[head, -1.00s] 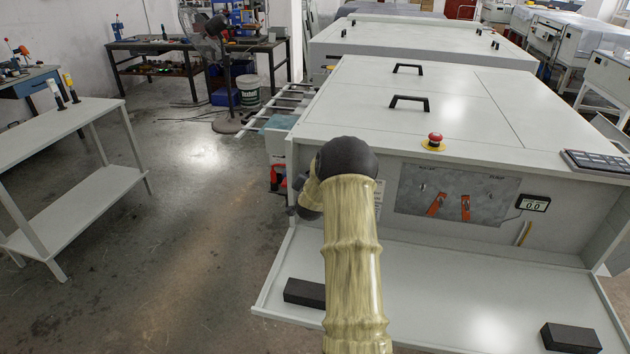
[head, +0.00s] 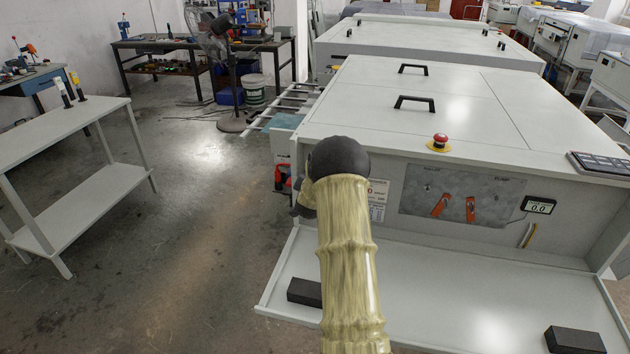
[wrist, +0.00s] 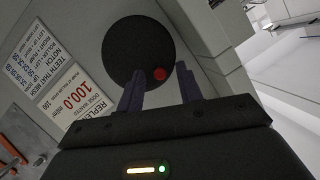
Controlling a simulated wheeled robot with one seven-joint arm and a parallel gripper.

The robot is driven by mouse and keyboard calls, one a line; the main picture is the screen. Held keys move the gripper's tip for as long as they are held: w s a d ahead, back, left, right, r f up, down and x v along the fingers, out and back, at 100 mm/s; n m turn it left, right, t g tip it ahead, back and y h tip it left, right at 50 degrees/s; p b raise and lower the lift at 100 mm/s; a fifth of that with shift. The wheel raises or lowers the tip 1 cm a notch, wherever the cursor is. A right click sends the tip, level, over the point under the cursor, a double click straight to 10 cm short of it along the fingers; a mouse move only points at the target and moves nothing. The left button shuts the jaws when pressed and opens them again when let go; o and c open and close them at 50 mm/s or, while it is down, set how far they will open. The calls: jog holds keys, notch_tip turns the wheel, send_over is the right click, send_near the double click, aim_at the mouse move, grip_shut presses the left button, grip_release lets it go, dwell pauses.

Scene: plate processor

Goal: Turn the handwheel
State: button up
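The handwheel (wrist: 138,50) is a dark round disc on the machine's pale wall in the wrist view, with a red spot (wrist: 160,74) near its lower right rim. My gripper (wrist: 158,76) points at the disc, its two dark fingers spread apart on either side of the red spot. Nothing shows held between the fingers. I cannot tell whether the fingertips touch the disc.
Printed labels (wrist: 72,95) are on the wall left of the handwheel. The pale machine has a red stop button (head: 440,141), a panel with orange levers (head: 470,208) and a front shelf (head: 440,300) with black blocks. A grey table (head: 85,115) stands left, with open floor between.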

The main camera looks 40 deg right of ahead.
jog(key=b+v, duration=0.2)
jog(key=v, duration=1.5)
jog(key=shift+a, duration=0.2)
jog(key=shift+r, duration=0.1)
jog(key=s+a+r+n+g+y+p, duration=0.2)
jog(key=a+n+y+p, duration=0.1)
jog(key=a, duration=0.5)
jog(key=s+a+r+n+g+y+p, duration=0.1)
jog(key=s+a+r+n+y+p, duration=0.2)
jog(key=a, duration=0.5)
jog(key=s+a+r+n+g+y+p, duration=0.1)
jog(key=s+a+n+g+p, duration=0.1)
jog(key=s+a, duration=0.3)
jog(key=s+a+r+n+g+y+p, duration=0.1)
jog(key=s+a+n+g, duration=0.3)
jog(key=s, duration=0.6)
jog(key=shift+a+n+y+p, duration=0.35)
jog(key=shift+n+y+p, duration=0.15)
jog(key=shift+p, duration=0.25)
